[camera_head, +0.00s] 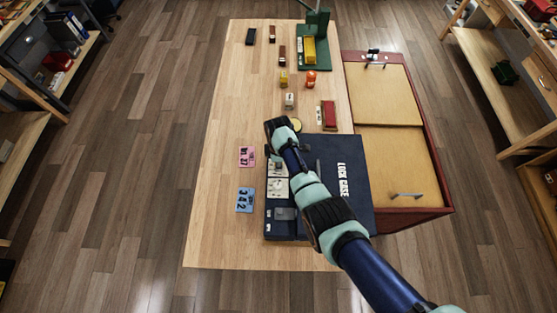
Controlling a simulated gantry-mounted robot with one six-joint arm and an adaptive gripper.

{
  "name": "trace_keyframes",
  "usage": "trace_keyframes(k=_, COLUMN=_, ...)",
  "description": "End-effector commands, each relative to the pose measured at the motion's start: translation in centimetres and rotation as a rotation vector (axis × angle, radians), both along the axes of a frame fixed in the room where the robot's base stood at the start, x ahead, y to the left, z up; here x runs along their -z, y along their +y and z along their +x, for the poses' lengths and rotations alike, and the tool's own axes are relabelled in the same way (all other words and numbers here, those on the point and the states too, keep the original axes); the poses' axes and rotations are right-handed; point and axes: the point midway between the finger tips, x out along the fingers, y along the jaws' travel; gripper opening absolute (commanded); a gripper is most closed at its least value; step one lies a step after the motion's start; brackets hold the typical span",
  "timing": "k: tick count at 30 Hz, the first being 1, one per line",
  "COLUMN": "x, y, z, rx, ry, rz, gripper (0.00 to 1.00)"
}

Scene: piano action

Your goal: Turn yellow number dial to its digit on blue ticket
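The blue ticket (244,199) lies on the table left of the lock case and bears large dark digits that look like 3, 4 and 2, turned sideways. The dark navy lock case (340,190) has pale panels (278,187) along its left side. I cannot make out a yellow number dial there; the panels are small and partly under my arm. My arm reaches over the case from the lower right. The dark end with my gripper (277,128) is above the case's far left corner. Its fingers are too small and hidden to tell open from shut.
A pink ticket (247,156) lies beyond the blue one. A round yellowish disc (297,125) shows just past my wrist. An orange item (310,78), a red block (329,114) and a green stand (316,50) are farther back. A red-framed wooden tray (385,95) is at right. The table's left strip is clear.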

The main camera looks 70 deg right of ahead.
Motion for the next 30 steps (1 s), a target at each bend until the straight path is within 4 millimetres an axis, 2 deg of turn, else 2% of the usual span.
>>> trace_keyframes(k=13, x=-0.13, y=-0.04, z=0.06, rx=-0.3, ry=-0.001, rz=-0.001, gripper=0.0)
trace_keyframes(k=30, x=-0.12, y=-0.03, z=0.06, rx=-0.381, ry=0.0, rz=-0.001, gripper=0.0)
